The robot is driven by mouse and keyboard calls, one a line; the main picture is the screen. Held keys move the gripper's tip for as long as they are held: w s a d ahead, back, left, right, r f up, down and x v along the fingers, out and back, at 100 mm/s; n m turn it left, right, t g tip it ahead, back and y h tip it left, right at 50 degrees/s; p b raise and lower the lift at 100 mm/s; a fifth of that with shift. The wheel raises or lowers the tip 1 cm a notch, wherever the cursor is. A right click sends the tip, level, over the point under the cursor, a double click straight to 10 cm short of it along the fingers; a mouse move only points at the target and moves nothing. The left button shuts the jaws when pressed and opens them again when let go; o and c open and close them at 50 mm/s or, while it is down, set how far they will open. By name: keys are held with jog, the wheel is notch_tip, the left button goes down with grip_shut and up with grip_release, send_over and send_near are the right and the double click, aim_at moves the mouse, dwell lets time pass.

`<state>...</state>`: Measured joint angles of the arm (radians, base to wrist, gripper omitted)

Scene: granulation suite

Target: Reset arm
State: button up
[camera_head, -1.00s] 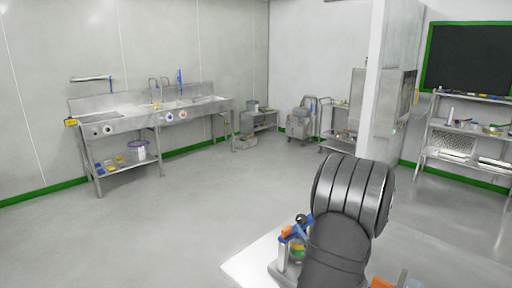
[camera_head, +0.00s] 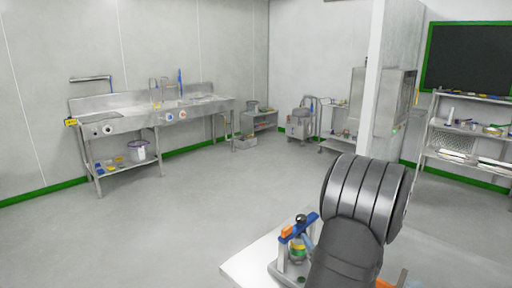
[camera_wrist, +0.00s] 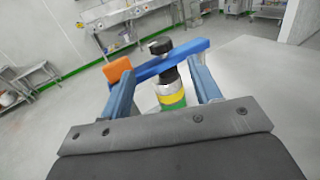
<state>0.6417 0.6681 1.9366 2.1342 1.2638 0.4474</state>
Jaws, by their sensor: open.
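My gripper (camera_wrist: 162,75) is open in the wrist view, with its two blue-grey fingers spread apart. A small device with a blue bar (camera_wrist: 182,54), an orange block (camera_wrist: 118,69) and a black knob (camera_wrist: 160,46) shows beyond and between the fingers. Its yellow and green banded part (camera_wrist: 172,101) is in the gap, partly hidden by the gripper body. I cannot tell whether the fingers touch it. In the head view the device (camera_head: 297,250) stands on a white table (camera_head: 250,262), left of my dark arm. My gripper does not show clearly there.
An orange piece (camera_head: 384,284) shows at the bottom edge, mostly cut off. A steel sink bench (camera_head: 140,120) runs along the left wall. Shelving (camera_head: 450,135) and a white column (camera_head: 373,80) are on the right. The grey floor (camera_head: 170,215) is clear.

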jog(key=x, duration=1)
jog(key=shift+w+a, duration=0.15)
jog(key=shift+w, duration=0.1)
jog(key=shift+w+y, duration=0.2)
jog(key=shift+y, duration=0.1)
jog(key=shift+s+n+y, duration=0.1)
jog(key=shift+n+y, duration=0.2)
jog(key=shift+n, duration=0.1)
jog(key=n+g+y, duration=0.2)
jog(key=y, duration=0.1)
jog(key=n+g+y, duration=0.3)
jog(key=shift+y, duration=0.4)
jog(key=v, duration=0.8)
jog(key=m+t+h, duration=0.1)
jog(key=t+h, duration=0.1)
send_near(302, 217)
jog(key=shift+v, duration=0.95)
jog(key=shift+s+a+f, duration=0.1)
jog(key=shift+f, duration=0.05)
